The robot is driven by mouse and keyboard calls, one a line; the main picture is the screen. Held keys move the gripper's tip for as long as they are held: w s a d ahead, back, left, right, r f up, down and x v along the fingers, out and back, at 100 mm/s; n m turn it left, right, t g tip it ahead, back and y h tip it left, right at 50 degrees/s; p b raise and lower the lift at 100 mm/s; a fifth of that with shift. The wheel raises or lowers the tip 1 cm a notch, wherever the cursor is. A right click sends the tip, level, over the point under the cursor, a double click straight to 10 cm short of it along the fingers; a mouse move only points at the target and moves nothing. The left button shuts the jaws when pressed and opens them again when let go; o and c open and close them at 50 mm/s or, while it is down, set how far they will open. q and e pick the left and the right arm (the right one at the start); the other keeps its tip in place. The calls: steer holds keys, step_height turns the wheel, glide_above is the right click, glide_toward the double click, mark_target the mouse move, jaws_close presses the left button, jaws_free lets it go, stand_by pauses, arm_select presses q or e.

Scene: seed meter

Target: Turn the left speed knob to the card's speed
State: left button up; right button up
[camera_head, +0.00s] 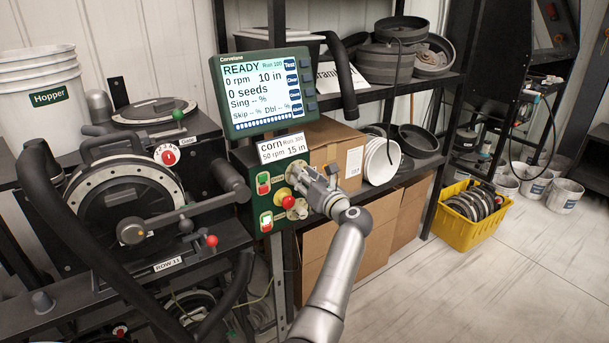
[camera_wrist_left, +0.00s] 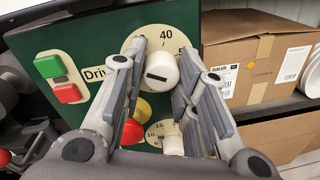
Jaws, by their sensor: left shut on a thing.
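The green control panel (camera_head: 243,180) carries a white speed knob (camera_wrist_left: 162,72) on a round dial; 30, 40 and part of 50 show in the left wrist view. A dark mark on the knob's face lies nearly level. My left gripper (camera_head: 308,178) is shut on this knob, one finger on each side. The card (camera_head: 283,148) above the panel reads corn, Run 100, 50 rpm, 15 in. The screen (camera_head: 264,92) reads READY, 0 rpm, 10 in, 0 seeds. A second white knob (camera_wrist_left: 173,142) sits lower, partly hidden by my fingers. My right gripper is out of view.
A red stop button with a yellow collar (camera_head: 285,194) is close to my gripper. Green and red Drive buttons (camera_wrist_left: 58,78) are at the panel's left. Cardboard boxes (camera_head: 340,150) are right of the panel. The seed meter (camera_head: 120,200) is at left; a yellow crate (camera_head: 465,232) stands on the floor.

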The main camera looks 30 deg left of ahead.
arm_select(q)
steer(key=m+p, duration=0.4)
steer(key=m, duration=0.3)
steer(key=m+g+p, duration=0.1)
steer(key=m+p, duration=0.3)
steer(key=m, duration=0.2)
steer(key=shift+w+r+m, duration=0.1)
steer(key=shift+r+m, duration=0.1)
steer(key=shift+m, duration=0.2)
steer(key=m, duration=0.2)
steer(key=shift+m+g+p, duration=0.3)
steer(key=shift+p, duration=0.1)
steer(key=m, duration=0.4)
steer(key=m+p, duration=0.1)
steer(key=m, duration=0.3)
steer(key=shift+f+m+g+y, duration=0.1)
steer(key=shift+m+g+y, duration=0.2)
steer(key=shift+m+y, duration=0.1)
